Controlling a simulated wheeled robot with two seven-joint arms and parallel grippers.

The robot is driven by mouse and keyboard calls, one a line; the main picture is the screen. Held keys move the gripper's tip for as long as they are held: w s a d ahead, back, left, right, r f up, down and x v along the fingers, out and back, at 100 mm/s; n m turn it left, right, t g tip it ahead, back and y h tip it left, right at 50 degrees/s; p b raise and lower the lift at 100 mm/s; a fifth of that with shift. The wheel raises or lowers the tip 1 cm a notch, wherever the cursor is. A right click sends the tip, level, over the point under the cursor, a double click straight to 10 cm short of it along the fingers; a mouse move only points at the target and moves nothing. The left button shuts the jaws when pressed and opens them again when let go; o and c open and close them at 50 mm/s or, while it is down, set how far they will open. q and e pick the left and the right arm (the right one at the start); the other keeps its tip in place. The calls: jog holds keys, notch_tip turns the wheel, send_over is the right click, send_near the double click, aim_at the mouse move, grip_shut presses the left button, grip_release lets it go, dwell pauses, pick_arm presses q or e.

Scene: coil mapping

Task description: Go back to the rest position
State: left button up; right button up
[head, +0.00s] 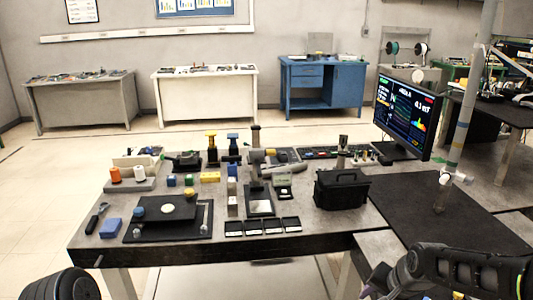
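Part of my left arm, a dark rounded link, shows at the bottom left edge in the head view. Part of my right arm, black and jointed, shows at the bottom right corner, in front of the table. I see no fingertips of either gripper. The work table (300,247) stands in front of me with several parts on it. Neither visible arm part appears to touch the things on the table.
A black case (341,190) stands at the table's right side. A monitor (403,113) stands behind it. A black platform (167,209) and a blue block (111,228) are at the left. Benches stand along the far wall.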

jog(key=s+a+f+n+y, duration=0.1)
jog(key=s+a+f+n, duration=0.2)
jog(key=a+f, duration=0.5)
jog(key=s+a+f+n+y, duration=0.1)
jog(key=s+a+f+n, duration=0.2)
jog(key=a+f, duration=0.55)
jog(key=s+a+f+g, duration=0.2)
jog(key=s+f, duration=0.4)
jog(key=s, duration=0.2)
jog(key=s+a+f+g+y, duration=0.1)
jog(key=s+a+f, duration=0.2)
jog(key=s+f, duration=0.3)
jog(key=s, duration=0.3)
jog(key=shift+f+g, duration=0.15)
jog(key=shift+g, duration=0.25)
jog(key=shift+d, duration=0.1)
